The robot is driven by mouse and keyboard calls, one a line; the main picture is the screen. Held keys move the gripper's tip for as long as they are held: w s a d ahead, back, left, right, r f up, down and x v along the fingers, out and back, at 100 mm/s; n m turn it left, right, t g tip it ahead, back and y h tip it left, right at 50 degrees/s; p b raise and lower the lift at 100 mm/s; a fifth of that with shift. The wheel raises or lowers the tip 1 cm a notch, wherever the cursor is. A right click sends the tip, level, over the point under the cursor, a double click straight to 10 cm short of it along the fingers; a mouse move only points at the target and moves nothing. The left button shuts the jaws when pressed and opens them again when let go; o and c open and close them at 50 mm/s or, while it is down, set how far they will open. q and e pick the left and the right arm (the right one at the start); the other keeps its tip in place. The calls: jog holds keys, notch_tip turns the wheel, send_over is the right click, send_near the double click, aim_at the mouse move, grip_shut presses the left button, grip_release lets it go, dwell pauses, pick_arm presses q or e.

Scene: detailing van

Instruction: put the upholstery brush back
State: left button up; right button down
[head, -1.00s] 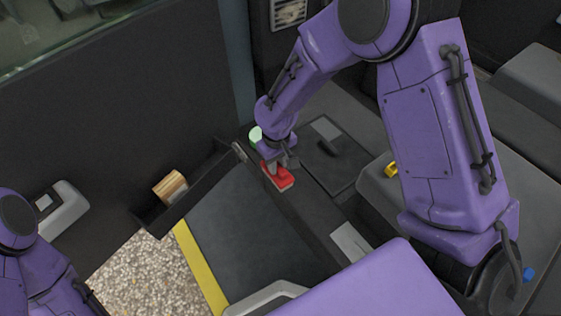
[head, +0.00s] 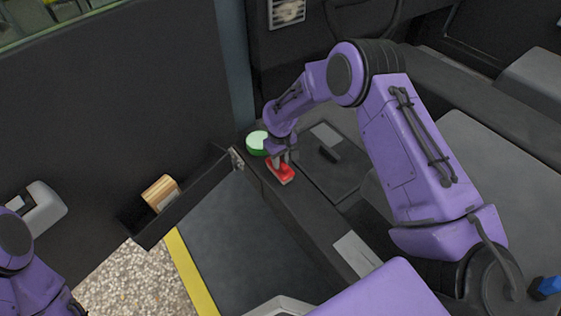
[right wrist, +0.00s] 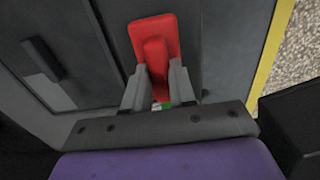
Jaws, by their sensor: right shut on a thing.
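A red brush (head: 280,172) with a ridged handle and a pale underside is on or just above the dark ledge (head: 300,215) beside the door opening. My right gripper (head: 281,160) is shut on its handle from above. In the right wrist view the red brush (right wrist: 154,42) points away from me, its handle between the two grey fingers (right wrist: 160,92). I cannot tell whether its underside touches the ledge. My left arm shows at the lower left of the head view, but its gripper is out of frame.
A green tin with a pale top (head: 257,143) stands on the ledge just behind the brush. A tan block-like thing (head: 160,193) sits in the door pocket (head: 180,205). A dark panel with a handle (head: 328,153) lies right of the brush. A blue thing (head: 546,287) is at the far right.

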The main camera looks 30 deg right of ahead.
jog(key=shift+r, duration=0.1)
jog(key=c, duration=0.9)
grip_release()
jog(key=shift+c, duration=0.2)
notch_tip(320, 180, up, 12)
jog(key=p, duration=0.4)
